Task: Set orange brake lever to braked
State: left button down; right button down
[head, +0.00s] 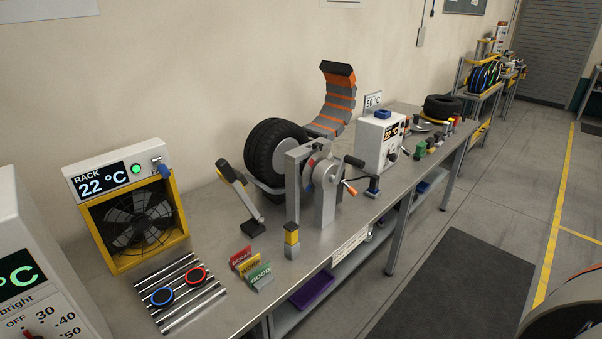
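A small orange lever (350,188) shows at the right side of the grey clamp stand (325,205), below a black-gripped crank handle (354,161). I take it for the brake lever, but it is too small to tell its exact setting. A round grey disc (321,171) with a red patch sits on the stand. A black tyre (275,148) is upright behind the stand, partly hidden by its frame. A separate lever with a dark grip and yellow end (230,172) leans on a black base to the left. Neither of my grippers is in view.
The long metal workbench (215,235) also holds a yellow-framed fan rack (130,222), red, yellow and green cards (251,268), a yellow-topped post (291,240) and a white temperature box (379,141). A slatted tray (180,290) lies at front left. The floor beside the bench is open.

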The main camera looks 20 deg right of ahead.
aim_at(351, 190)
jog(key=z, duration=1.05)
jog(key=i+l+u, duration=0.1)
jog(key=l, duration=0.2)
jog(key=i+l+u, duration=0.15)
jog(key=l, duration=0.15)
jog(key=k, duration=0.05)
